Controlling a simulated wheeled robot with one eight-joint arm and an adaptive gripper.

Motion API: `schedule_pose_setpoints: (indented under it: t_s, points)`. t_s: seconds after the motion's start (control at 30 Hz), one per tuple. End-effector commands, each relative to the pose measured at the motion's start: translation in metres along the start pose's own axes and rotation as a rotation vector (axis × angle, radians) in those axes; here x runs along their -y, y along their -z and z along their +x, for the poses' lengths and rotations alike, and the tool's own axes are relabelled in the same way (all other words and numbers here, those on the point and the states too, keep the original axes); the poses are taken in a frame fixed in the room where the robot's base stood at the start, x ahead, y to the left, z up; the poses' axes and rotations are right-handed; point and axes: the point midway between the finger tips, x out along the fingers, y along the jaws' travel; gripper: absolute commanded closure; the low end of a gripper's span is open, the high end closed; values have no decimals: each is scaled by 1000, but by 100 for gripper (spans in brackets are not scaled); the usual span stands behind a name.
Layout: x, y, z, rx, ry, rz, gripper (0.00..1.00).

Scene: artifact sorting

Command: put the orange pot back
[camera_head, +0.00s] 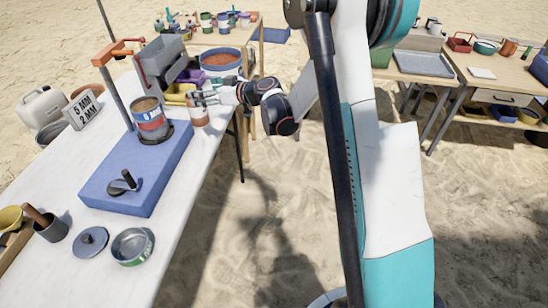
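A small orange-brown pot (199,117) stands upright at the right edge of the long white table, just right of a larger can. My gripper (203,98) reaches in from the right, with its fingers at the upper part of this pot. The fingers overlap the pot in this view. They are too small here to tell whether they are closed on it or only beside it.
A can (150,119) with a red and blue label stands on a blue block (139,167) beside a post. A yellow bowl (179,93) and a blue tub (220,63) sit behind the gripper. A lid (91,242) and an open tin (132,246) lie in front.

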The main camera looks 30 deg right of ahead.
Motion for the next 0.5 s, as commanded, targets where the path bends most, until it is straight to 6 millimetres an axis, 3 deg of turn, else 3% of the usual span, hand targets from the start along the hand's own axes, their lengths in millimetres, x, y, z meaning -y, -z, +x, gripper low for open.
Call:
schedule_pose_setpoints:
  t_s: [0.2, 0.5]
  points:
    - [49, 29, -44, 142, -14, 51, 20]
    - [109, 39, -120, 327, -84, 121, 20]
